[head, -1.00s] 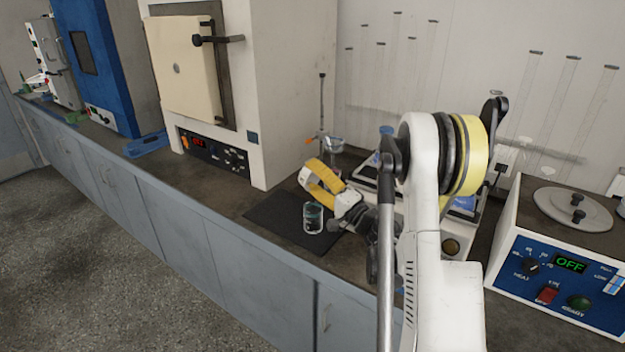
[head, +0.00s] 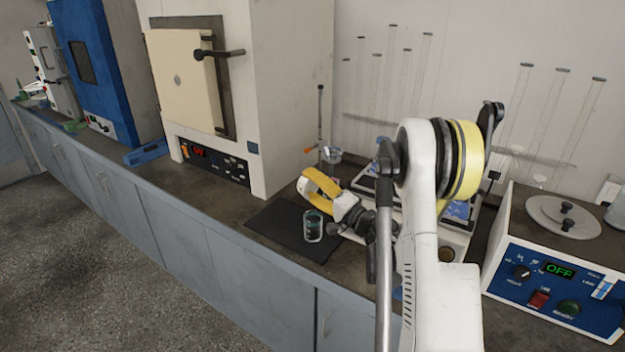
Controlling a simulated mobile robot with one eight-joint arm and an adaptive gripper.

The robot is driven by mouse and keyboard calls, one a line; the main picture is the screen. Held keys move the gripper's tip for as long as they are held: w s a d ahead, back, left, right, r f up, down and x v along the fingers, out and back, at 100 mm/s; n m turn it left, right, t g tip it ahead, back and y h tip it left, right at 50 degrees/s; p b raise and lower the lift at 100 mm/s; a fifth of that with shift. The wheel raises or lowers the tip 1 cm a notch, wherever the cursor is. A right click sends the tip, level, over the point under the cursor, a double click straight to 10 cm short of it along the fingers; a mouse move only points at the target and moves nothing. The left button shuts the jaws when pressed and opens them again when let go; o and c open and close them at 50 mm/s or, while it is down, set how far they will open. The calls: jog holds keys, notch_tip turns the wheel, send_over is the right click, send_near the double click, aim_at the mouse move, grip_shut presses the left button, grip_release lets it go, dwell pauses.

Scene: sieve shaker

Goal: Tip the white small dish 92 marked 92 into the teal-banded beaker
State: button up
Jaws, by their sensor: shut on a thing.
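The teal-banded beaker (head: 313,226) stands upright on the dark mat in the head view, near the bench's front edge. My gripper (head: 309,187) has yellow fingers and is above and just behind the beaker, apart from it. It is shut on a small white thing, the small dish 92 (head: 303,186), of which only a sliver shows between the fingertips. The dish looks tilted. Its marking and contents cannot be read at this size.
The dark mat (head: 275,226) lies on the bench. A large furnace (head: 235,90) stands behind to the left. A stand with a clear funnel (head: 331,154) is behind my gripper. A hot unit with a blue panel (head: 560,270) is at right. Bench left of the mat is clear.

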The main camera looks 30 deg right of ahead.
jog(key=shift+w+a+r+g+p, duration=0.15)
jog(key=shift+w+r+g+p, duration=0.2)
jog(key=shift+g+p, duration=0.3)
jog(key=shift+f, duration=0.25)
jog(key=shift+w+r+g+p, duration=0.15)
jog(key=shift+r+g+p, duration=0.25)
jog(key=shift+p, duration=0.35)
jog(key=shift+w+a+r+g+h+p, duration=0.25)
jog(key=shift+g+h+p, duration=0.15)
jog(key=shift+g+p, duration=0.65)
jog(key=shift+w+n+g+p, duration=0.35)
jog(key=shift+g+p, duration=0.25)
jog(key=shift+p, duration=0.6)
jog(key=shift+w+f+g+h, duration=0.1)
jog(key=shift+f+g+h, duration=0.15)
jog(key=shift+g+h, duration=0.05)
